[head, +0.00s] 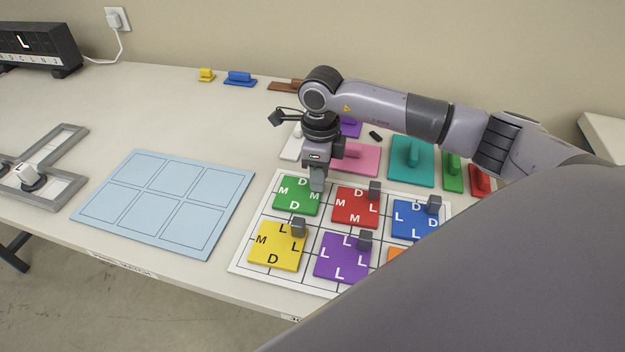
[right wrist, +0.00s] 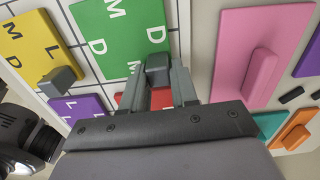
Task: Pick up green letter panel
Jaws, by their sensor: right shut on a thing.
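The green letter panel (head: 295,196) lies in the back left cell of the white gridded board (head: 240,262). White letters M, M and D show on it. My right gripper (head: 317,184) is over its back right corner, shut on the panel's grey grip block. In the right wrist view the green panel (right wrist: 122,38) shows with the block between the fingers (right wrist: 159,78). The panel looks flat on the board; I cannot tell any gap under it. My left gripper is not in view.
Red (head: 356,206), blue (head: 415,219), yellow (head: 277,246) and purple (head: 343,258) letter panels with grey blocks surround it on the board. An empty light blue gridded mat (head: 150,252) lies to the left. Pink (head: 358,158) and teal (head: 411,160) handled pieces stand behind.

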